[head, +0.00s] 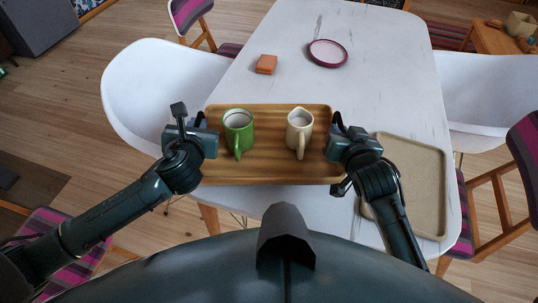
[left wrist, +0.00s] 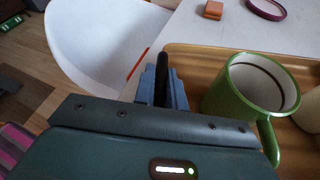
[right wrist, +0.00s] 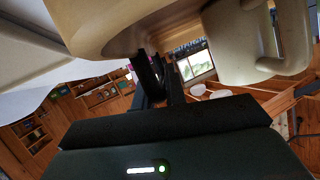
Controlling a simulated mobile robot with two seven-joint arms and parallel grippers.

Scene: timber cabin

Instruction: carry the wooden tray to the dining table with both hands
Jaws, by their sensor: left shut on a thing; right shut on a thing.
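The wooden tray (head: 265,172) is held level between my two grippers in the head view, over the near edge of the white dining table (head: 390,60). It carries a green mug (head: 238,130) and a cream mug (head: 299,130), both upright. My left gripper (head: 207,138) is shut on the tray's left side; the tray also shows in the left wrist view (left wrist: 200,60). My right gripper (head: 335,138) is shut on the tray's right side, seen close in the right wrist view (right wrist: 105,28). Whether the tray touches the table is unclear.
A beige tray (head: 425,165) lies on the table at the right. An orange block (head: 266,64) and a pink-rimmed plate (head: 327,53) sit farther back. White chairs (head: 150,85) flank the table. The tabletop's middle behind the tray is clear.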

